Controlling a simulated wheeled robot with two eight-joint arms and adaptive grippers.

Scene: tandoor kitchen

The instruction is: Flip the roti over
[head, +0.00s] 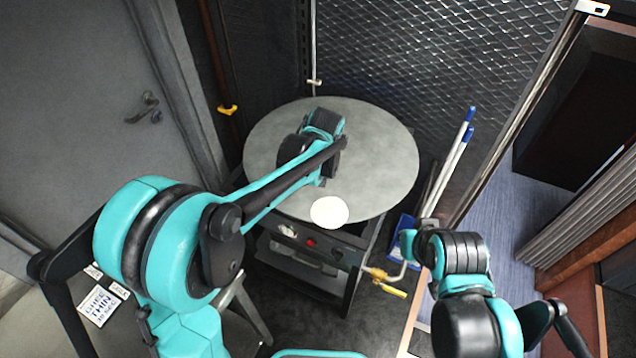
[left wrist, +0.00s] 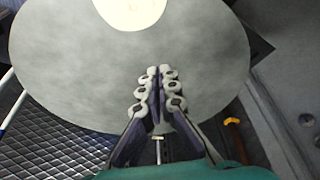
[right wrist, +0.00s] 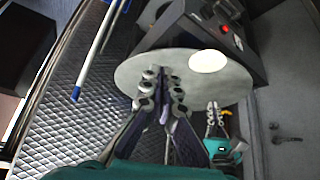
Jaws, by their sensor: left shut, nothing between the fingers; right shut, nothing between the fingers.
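The roti (head: 329,211) is a flat white disc on the near edge of the round grey griddle (head: 385,150). It shows at the top of the left wrist view (left wrist: 130,10) and right of the fingertips in the right wrist view (right wrist: 208,61). My left gripper (left wrist: 159,70) is shut and empty, apart from the roti, with its tips seen against bare griddle. My right gripper (right wrist: 157,72) is shut and empty; its tips overlap the griddle in its wrist view, and I cannot tell their height. The left fingers are hidden in the head view.
Blue-tipped poles (head: 455,155) lean to the right, by a textured metal wall (head: 420,60). A grey door (head: 90,100) is at left. Most of the griddle top is bare.

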